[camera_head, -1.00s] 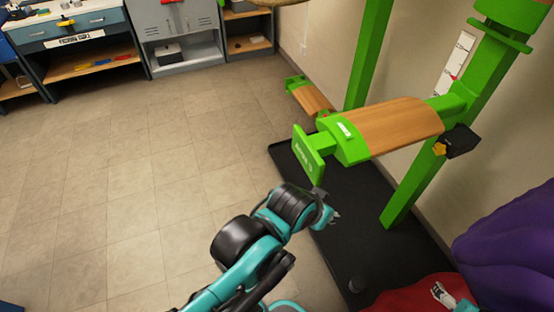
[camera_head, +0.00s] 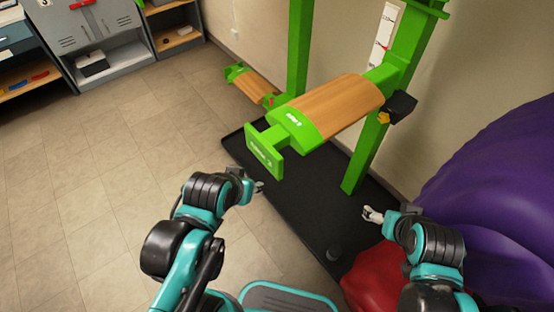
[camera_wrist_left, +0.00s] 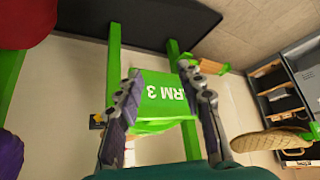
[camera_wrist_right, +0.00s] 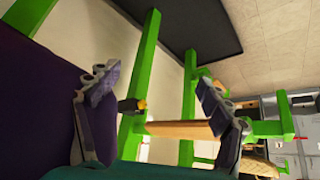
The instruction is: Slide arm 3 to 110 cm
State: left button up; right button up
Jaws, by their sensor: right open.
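Arm 3 (camera_head: 322,110) is a green bracket with a curved wooden top, jutting from the right green upright (camera_head: 399,62). Its green end plate (camera_head: 264,153) faces me; the left wrist view shows its "RM 3" lettering (camera_wrist_left: 165,92). A black block (camera_head: 401,104) with a yellow knob (camera_head: 383,117) sits at its post end. A white scale strip (camera_head: 385,38) with a red mark is beside the post. My left gripper (camera_head: 257,187) is open and empty, just below the end plate. My right gripper (camera_head: 372,215) is open and empty, low and right of the arm.
A lower green and wooden arm (camera_head: 250,86) is behind, near the left upright (camera_head: 299,45). A black mat (camera_head: 290,200) lies below. Purple (camera_head: 490,170) and red (camera_head: 372,282) soft masses crowd the right. Floor at left is clear.

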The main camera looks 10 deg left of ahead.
pick_arm(q)
notch_tip(320, 180, up, 16)
jog(key=f+p, duration=0.1)
jog(key=p, duration=1.4)
jog(key=n+g, duration=0.7)
jog(key=n, duration=0.3)
send_over(279, 167)
jog(key=w, duration=0.1)
jog(key=f, duration=0.9)
jog(key=shift+w+a+f+b, duration=0.15)
jog(key=shift+a+f+b, duration=0.1)
jog(key=shift+f+b, duration=0.15)
jog(key=shift+d+f, duration=0.1)
jog(key=shift+f, duration=0.45)
notch_tip(279, 167, down, 7)
jog(key=shift+f+b, duration=0.2)
jog(key=shift+b, duration=0.95)
grip_shut()
